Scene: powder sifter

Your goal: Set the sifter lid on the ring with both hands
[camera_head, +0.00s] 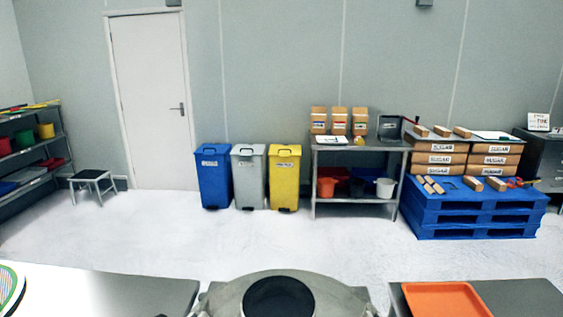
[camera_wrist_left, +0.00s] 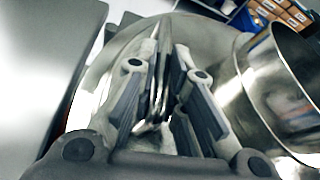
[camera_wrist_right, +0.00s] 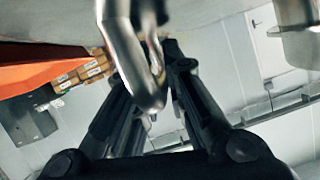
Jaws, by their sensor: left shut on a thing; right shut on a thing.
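The sifter lid (camera_head: 232,289) is a round grey metal piece at the bottom middle of the head view, with a dark round opening in a short neck. In the left wrist view its pale disc (camera_wrist_left: 112,50) and shiny neck (camera_wrist_left: 282,92) show. My left gripper (camera_wrist_left: 163,50) is shut on a metal lid handle (camera_wrist_left: 153,122). My right gripper (camera_wrist_right: 172,58) is shut on a shiny looped handle (camera_wrist_right: 128,62), under a grey surface at the top of its view. Neither gripper shows in the head view. I cannot make out the ring or whether the lid touches it.
A metal table (camera_head: 165,290) is at the lower left, and another, with an orange tray (camera_head: 445,300), at the lower right. Behind are white floor, blue, grey and yellow bins (camera_head: 284,180), a steel bench (camera_head: 360,144) and blue pallets with boxes (camera_head: 470,215).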

